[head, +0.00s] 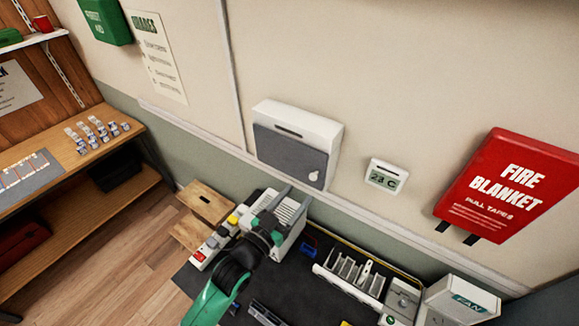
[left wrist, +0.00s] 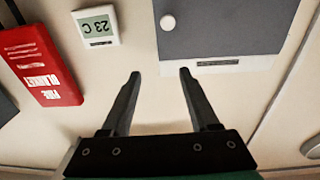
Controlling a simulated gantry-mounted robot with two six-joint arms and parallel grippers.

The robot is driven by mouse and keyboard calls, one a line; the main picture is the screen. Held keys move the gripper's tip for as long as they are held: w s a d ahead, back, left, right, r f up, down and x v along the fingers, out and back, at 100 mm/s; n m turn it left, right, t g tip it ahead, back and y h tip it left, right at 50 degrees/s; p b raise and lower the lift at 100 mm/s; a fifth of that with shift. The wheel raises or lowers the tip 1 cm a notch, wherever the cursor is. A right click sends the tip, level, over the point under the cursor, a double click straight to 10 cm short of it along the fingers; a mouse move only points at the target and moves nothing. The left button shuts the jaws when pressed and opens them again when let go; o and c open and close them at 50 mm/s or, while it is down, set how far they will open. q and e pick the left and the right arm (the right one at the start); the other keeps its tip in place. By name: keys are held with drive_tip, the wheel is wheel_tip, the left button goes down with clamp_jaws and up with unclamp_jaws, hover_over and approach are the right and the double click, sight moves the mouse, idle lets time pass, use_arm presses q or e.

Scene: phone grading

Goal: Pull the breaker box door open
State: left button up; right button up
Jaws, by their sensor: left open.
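The breaker box (head: 318,130) is a white case on the wall with a grey door (head: 278,153) that looks shut. A small round pale knob (head: 313,176) sits near the door's lower right corner. In the left wrist view, which is upside down, the door (left wrist: 215,25) and knob (left wrist: 168,22) are at the top. My left gripper (head: 296,197) is below the box in the head view. It also shows in the left wrist view (left wrist: 160,75), open and empty, its fingertips apart from the knob. My right gripper is not in view.
A thermostat reading 23 C (head: 385,176) and a red fire blanket case (head: 510,185) are on the wall to the right. Below stands a bench with a dark mat (head: 290,290), a white rack (head: 350,275) and a fan box (head: 462,300). Wall around the box is clear.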

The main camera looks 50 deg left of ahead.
sight(312, 178)
use_arm(q)
wheel_tip(312, 178, down, 5)
drive_tip(key=s+g, duration=0.1)
drive_tip(key=s, duration=0.1)
drive_tip(key=shift+n+y, duration=0.3)
drive_tip(key=shift+y, duration=0.1)
drive_tip(key=x, duration=0.4)
drive_tip(key=b+x, duration=0.1)
drive_tip(key=x, duration=0.7)
drive_tip(key=shift+s+a+r, duration=0.1)
drive_tip(key=shift+a+r, duration=0.1)
drive_tip(key=shift+a, duration=0.2)
drive_tip(key=shift+c, duration=0.2)
clamp_jaws()
